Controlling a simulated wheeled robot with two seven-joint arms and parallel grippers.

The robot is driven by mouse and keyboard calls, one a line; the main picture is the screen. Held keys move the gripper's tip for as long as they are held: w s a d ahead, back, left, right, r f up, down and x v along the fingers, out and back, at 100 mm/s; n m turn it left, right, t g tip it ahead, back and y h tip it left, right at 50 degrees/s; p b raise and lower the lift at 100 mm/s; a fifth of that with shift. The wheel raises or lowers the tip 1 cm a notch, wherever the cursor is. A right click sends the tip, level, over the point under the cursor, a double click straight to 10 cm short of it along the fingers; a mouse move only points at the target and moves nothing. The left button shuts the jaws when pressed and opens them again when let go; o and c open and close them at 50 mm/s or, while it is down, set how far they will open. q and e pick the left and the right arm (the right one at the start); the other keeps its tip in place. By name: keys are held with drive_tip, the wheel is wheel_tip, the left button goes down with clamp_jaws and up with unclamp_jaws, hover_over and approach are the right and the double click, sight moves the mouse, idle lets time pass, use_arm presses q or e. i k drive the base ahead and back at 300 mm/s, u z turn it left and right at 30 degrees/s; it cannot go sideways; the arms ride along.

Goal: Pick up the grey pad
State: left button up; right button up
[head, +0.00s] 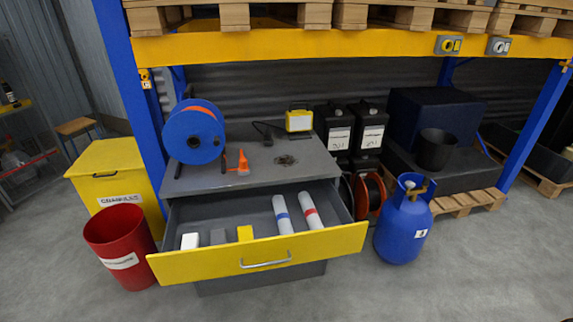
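The grey pad (218,237) is a small grey block in the open drawer (190,213) of a grey workbench. It lies near the drawer's front, between a white block (190,241) on its left and a yellow block (245,234) on its right. Its lower part is hidden by the drawer's yellow front (210,263). Neither of my grippers shows in the head view.
Two pale cylinders, one blue-banded (283,214) and one red-banded (311,211), lie in the drawer's right half. A blue reel (194,132) stands on the bench top. A red bin (121,246) and a blue gas bottle (403,222) flank the drawer. Foreground floor is clear.

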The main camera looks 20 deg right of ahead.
sight(217, 238)
drive_tip(key=u, duration=0.35)
drive_tip(key=k, duration=1.05)
drive_tip(key=u, duration=1.35)
drive_tip(key=i, duration=1.85)
drive_tip(key=z, duration=0.45)
drive_tip(key=i, duration=0.85)
drive_tip(key=z, duration=1.45)
drive_tip(key=i, duration=0.7)
drive_tip(key=z, duration=0.65)
